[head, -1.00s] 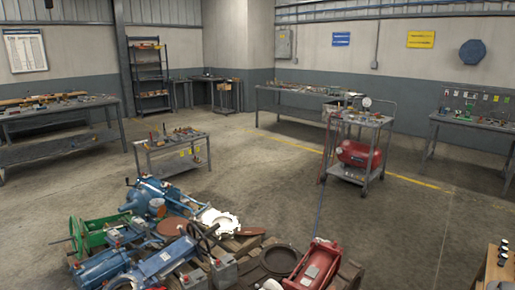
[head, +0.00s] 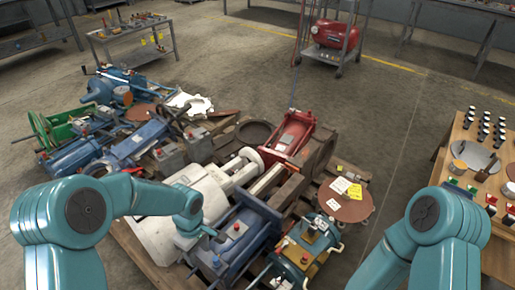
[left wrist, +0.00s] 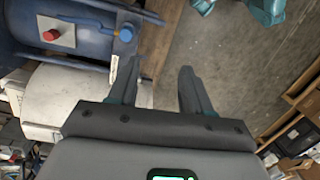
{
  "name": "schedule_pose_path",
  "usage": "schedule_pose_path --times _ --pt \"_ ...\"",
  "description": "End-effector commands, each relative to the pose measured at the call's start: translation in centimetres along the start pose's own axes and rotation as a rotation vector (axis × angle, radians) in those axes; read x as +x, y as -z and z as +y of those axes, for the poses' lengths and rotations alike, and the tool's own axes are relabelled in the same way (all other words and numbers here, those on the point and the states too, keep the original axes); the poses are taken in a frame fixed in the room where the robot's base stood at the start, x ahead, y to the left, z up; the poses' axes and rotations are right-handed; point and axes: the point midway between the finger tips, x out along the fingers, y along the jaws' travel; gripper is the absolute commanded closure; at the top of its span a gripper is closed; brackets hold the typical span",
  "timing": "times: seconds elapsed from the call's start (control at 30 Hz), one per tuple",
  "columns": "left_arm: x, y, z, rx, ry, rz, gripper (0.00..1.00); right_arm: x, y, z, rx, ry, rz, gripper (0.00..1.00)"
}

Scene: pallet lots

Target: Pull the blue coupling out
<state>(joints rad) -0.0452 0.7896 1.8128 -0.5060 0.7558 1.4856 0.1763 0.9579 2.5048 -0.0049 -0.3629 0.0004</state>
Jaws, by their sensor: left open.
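The blue coupling (left wrist: 126,34) is a small round blue fitting on the end of a dark blue machine (left wrist: 75,15). It also shows in the head view (head: 215,262), at the near end of that blue machine (head: 240,238), which has a red button (head: 236,227) on it. My left gripper (left wrist: 158,78) is open, with nothing between its fingers. In the left wrist view the coupling lies beyond and left of the fingertips, apart from them. In the head view the left gripper (head: 212,235) is small and dark. My right arm shows, but its gripper is out of view.
A white cylindrical machine (head: 165,225) lies beside the blue one. A red machine (head: 295,133) and a brown disc (head: 345,200) with yellow tags are on the crowded pallet. A wooden table (head: 455,160) with small parts stands at right. Bare floor (head: 385,140) lies between.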

Motion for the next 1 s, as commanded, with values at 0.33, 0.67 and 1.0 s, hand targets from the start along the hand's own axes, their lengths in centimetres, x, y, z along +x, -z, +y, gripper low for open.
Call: schedule_pose_path --times 0.33,0.67,1.0 --pt "2.8 0.3 4.2 0.051 -0.102 0.071 0.51 6.7 0.2 2.4 -0.001 0.0 0.001 0.57" --pt "2.9 -0.1 4.5 0.062 -0.105 0.073 0.51 6.9 0.2 2.5 -0.001 0.0 0.001 0.57" --pt "3.6 -0.2 4.6 0.065 -0.103 0.072 0.51 7.4 0.2 2.7 0.0 0.0 0.001 0.57"
